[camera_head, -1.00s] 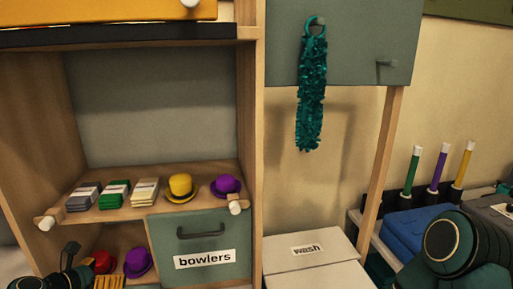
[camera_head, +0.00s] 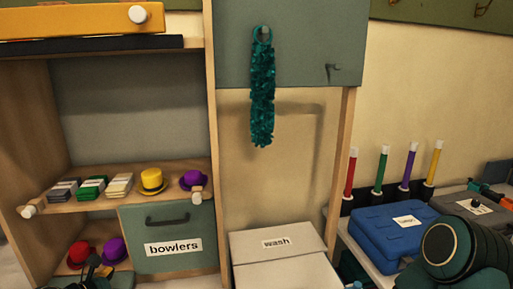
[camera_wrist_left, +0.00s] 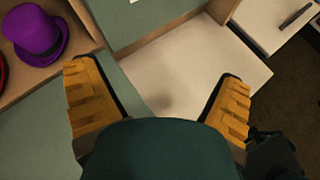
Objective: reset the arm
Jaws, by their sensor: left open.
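My left gripper (camera_wrist_left: 157,88) is open and empty in the left wrist view, its two yellow ridged fingers spread apart. Beyond the fingers are pale and grey-green flat surfaces, with a purple hat (camera_wrist_left: 35,32) at the upper left. In the head view only a dark part of my left arm shows at the bottom left, near the red hat (camera_head: 81,254) and purple hat (camera_head: 114,250) on the lower shelf. A dark teal part of my right arm shows at the bottom right; its gripper is out of view.
A grey-green drawer labelled bowlers (camera_head: 172,262) is shut beside the lower hats. A white box labelled wash (camera_head: 277,276) stands right of the cabinet. A teal garland (camera_head: 262,100) hangs above. A blue case (camera_head: 390,232) and several coloured wands stand at the right.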

